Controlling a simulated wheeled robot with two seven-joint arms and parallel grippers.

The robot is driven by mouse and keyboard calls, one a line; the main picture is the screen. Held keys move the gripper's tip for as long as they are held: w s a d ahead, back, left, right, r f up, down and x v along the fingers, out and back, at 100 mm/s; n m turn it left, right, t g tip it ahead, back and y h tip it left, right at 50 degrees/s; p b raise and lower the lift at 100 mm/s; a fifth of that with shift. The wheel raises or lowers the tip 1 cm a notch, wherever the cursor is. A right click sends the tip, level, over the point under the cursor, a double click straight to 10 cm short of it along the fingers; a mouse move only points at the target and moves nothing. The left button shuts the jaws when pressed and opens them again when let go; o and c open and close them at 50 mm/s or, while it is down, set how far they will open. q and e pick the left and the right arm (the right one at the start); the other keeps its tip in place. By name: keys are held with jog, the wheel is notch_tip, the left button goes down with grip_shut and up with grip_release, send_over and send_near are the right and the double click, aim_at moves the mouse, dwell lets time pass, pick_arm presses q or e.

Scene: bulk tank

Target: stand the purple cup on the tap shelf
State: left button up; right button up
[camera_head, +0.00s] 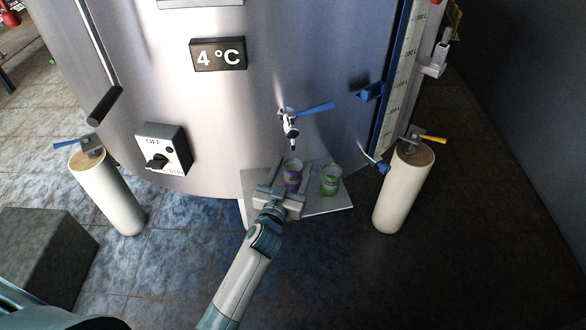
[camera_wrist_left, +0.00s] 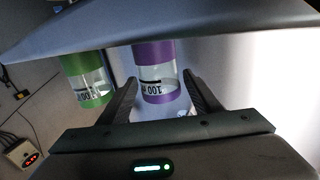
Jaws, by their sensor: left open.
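The purple cup (camera_head: 292,183) is upright on the grey tap shelf (camera_head: 325,207), below the tap (camera_head: 290,122). My left gripper (camera_head: 286,178) reaches in from the front with its jaws open. In the left wrist view, which looks upside down, the clear purple-banded cup (camera_wrist_left: 157,73) is between the two spread fingers (camera_wrist_left: 161,82), with a gap on each side. The cup's base is at the shelf (camera_wrist_left: 150,28) there. My right gripper is not in view.
A green cup (camera_head: 330,181) stands on the shelf just right of the purple one. The steel tank (camera_head: 240,110) rises behind. Pale posts with valves stand left (camera_head: 108,192) and right (camera_head: 404,190). A dark block (camera_head: 45,250) is at the lower left.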

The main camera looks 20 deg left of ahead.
aim_at(290, 176)
pick_arm(q)
jog(key=s, duration=0.3)
jog(key=shift+s+b, duration=0.1)
jog(key=shift+b, duration=0.3)
jog(key=s+b, duration=0.1)
jog(key=s, duration=0.7)
jog(key=shift+s, duration=0.4)
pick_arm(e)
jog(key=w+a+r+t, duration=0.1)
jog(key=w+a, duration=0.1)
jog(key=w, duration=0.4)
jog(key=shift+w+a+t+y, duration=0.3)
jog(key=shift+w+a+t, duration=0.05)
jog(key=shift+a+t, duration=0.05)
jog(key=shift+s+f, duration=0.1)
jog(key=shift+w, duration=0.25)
